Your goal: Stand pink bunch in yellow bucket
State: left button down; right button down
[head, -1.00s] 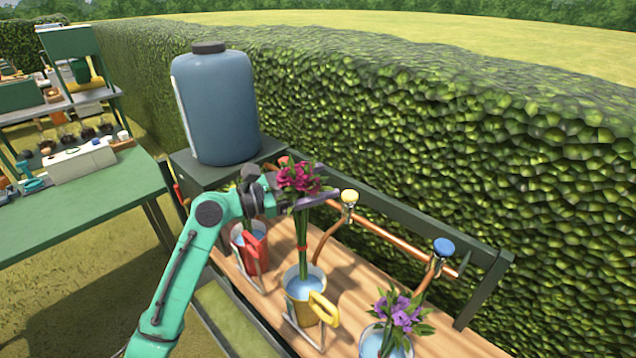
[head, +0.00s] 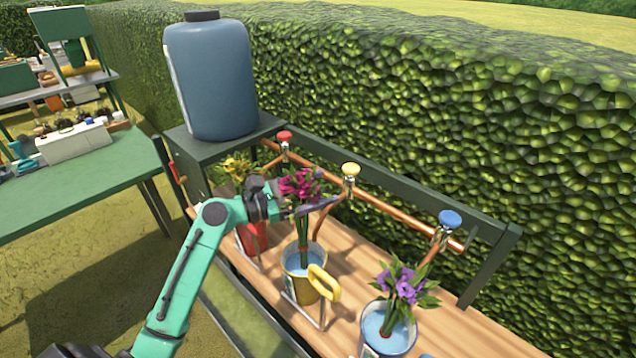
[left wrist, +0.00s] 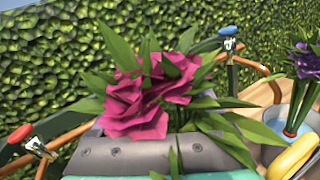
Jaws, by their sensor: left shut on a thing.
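The pink bunch (head: 299,186) has magenta blooms and long green stems. It stands nearly upright, with its stem ends inside the yellow bucket (head: 299,288), which holds water. Whether the stems touch the bottom is hidden. My left gripper (head: 311,209) is shut on the stems just below the blooms. In the left wrist view the pink blooms (left wrist: 150,95) fill the middle over my gripper, and the yellow bucket's handle (left wrist: 292,157) shows at lower right. My right gripper is not in view.
A purple bunch stands in a blue-handled bucket (head: 372,333) at right; a red bucket (head: 254,238) with yellow flowers (head: 234,170) is behind my gripper at left. A copper pipe with red, yellow (head: 350,170) and blue taps (head: 450,219) runs along the back. A blue tank (head: 211,80) stands at left.

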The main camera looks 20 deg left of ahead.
pick_arm(q)
notch_tip(320, 180, down, 6)
jog(key=b, duration=0.3)
dwell(0.3)
grip_release()
jog(key=b+v, duration=0.2)
jog(key=v, duration=1.2)
jog(key=shift+s+a, duration=0.2)
jog(key=shift+s, duration=0.05)
dwell(0.3)
